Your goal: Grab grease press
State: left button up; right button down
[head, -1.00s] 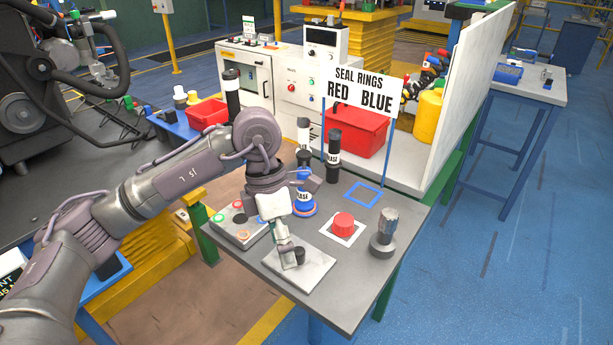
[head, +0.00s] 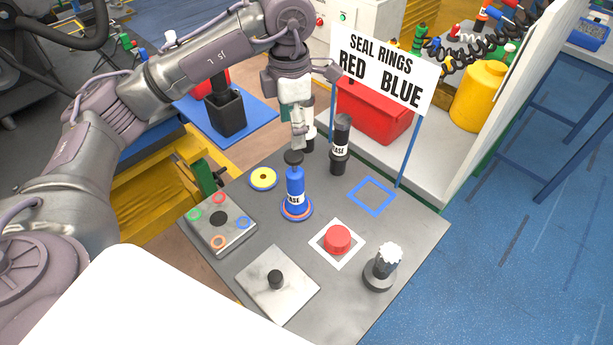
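A blue grease press (head: 295,182) with a black top and a partly visible "ASE" label stands upright on a round base with an orange and blue rim on the grey table. A black grease press (head: 341,140) with a similar label stands upright behind it to the right. My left gripper (head: 298,143) points down just above and behind the blue press's black top. Its fingers are seen edge-on, so I cannot tell the gap or any contact. My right gripper is out of view.
A seal-rings sign (head: 385,68) and red bin (head: 375,112) stand behind.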

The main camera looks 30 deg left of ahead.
pick_arm(q)
jog(key=p, duration=0.1)
send_over(295, 170)
jog(key=s, duration=0.1)
jog(key=f, duration=0.4)
jog(key=shift+a+f, duration=0.15)
jog(key=shift+a, duration=0.05)
jog(key=f, duration=0.3)
jog(key=shift+w+f+p, duration=0.2)
jog(key=shift+w+p, duration=0.1)
jog(key=shift+w, duration=0.05)
jog(key=shift+d+f+p, duration=0.15)
jog(key=shift+f+p, duration=0.35)
notch_tip(295, 170, down, 4)
jog(key=shift+d+r+p, duration=0.15)
jog(key=shift+r+p, duration=0.05)
jog(key=shift+p, duration=0.55)
jog(key=shift+w+f, duration=0.1)
jog(key=shift+f, duration=0.25)
grip_shut()
